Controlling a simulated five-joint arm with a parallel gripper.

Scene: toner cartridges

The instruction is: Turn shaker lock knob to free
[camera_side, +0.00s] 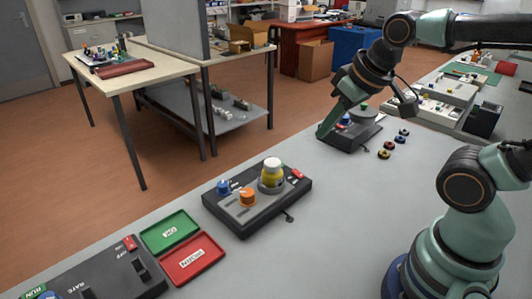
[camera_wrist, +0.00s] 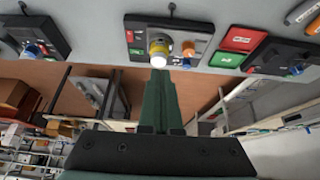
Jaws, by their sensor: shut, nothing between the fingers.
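The shaker is a dark box (camera_side: 226,218) in the middle of the side view. It carries a yellow bottle with a white cap (camera_side: 271,174), an orange knob (camera_side: 247,197) and a blue knob (camera_side: 222,186). Which knob is the lock, and its setting, I cannot tell. In the wrist view the bottle (camera_wrist: 159,48), orange knob (camera_wrist: 188,49) and blue knob (camera_wrist: 186,63) show beyond my fingertips. My gripper (camera_side: 321,133) is shut and empty, apart from the shaker, up and right of it in the side view; its green fingers (camera_wrist: 158,75) point down.
A second dark unit (camera_side: 352,138) is beside my gripper, partly hidden by it. A green tray (camera_side: 170,232) and red tray (camera_side: 192,258) lie left of the shaker, near a switch panel (camera_side: 110,277).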

